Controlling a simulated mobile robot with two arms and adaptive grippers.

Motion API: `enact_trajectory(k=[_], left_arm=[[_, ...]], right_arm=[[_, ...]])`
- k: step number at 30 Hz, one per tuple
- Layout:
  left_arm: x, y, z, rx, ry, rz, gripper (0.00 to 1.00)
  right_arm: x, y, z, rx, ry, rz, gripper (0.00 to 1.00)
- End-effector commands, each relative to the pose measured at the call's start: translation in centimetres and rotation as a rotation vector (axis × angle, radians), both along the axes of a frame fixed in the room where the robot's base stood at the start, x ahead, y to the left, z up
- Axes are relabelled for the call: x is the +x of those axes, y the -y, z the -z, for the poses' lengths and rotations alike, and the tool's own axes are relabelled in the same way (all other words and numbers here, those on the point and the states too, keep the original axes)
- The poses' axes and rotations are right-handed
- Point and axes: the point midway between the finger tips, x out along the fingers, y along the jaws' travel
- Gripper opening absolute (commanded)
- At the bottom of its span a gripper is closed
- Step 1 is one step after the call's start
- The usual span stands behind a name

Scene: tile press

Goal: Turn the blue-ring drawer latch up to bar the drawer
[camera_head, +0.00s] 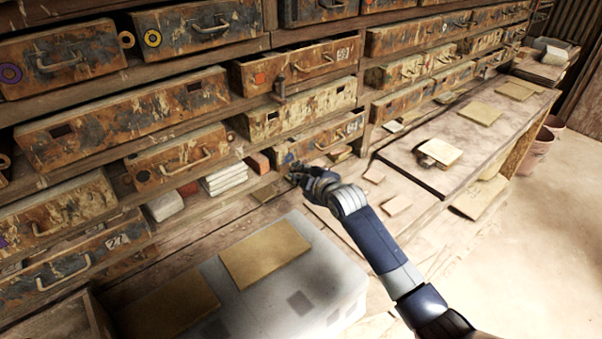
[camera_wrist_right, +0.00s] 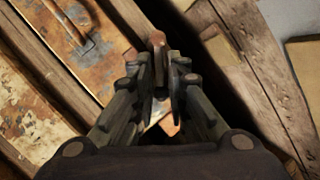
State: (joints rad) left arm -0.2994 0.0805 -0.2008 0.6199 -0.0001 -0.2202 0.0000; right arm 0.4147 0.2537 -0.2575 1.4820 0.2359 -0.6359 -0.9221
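My right gripper (camera_head: 303,176) reaches the front of a low rusty drawer (camera_head: 322,140) in the middle of the cabinet. This drawer bears a small bluish mark (camera_head: 288,157) at its left end; I cannot make out whether it is the blue ring. In the right wrist view, the fingers (camera_wrist_right: 163,85) are close together. A brown, knob-ended piece (camera_wrist_right: 158,42), perhaps the latch, shows at the fingertips. The fingers partly hide it, and I cannot tell whether they grip it or how it is turned. My left gripper is not in view.
A dark upright peg (camera_head: 280,90) stands at another drawer. White tiles (camera_head: 224,178) lie left of my gripper. A grey block (camera_head: 330,270) stands in front.

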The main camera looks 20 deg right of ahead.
Motion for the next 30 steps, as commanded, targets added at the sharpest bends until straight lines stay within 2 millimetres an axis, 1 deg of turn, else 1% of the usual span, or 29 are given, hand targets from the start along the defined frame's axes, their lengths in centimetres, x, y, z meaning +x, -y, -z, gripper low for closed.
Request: enact_trajectory(k=[17, 20, 23, 30], left_arm=[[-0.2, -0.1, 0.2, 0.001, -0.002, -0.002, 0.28], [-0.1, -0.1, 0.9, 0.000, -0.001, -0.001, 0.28], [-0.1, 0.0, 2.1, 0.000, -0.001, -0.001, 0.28], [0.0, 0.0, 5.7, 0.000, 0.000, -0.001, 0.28]], right_arm=[[0.0, -0.1, 0.1, -0.007, 0.004, 0.000, 0.28], [-0.1, -0.3, 0.4, -0.034, 0.017, -0.001, 0.28], [-0.1, -0.5, 1.0, -0.092, 0.041, -0.001, 0.28], [-0.3, -0.8, 1.9, -0.268, 0.113, 0.000, 0.28]])
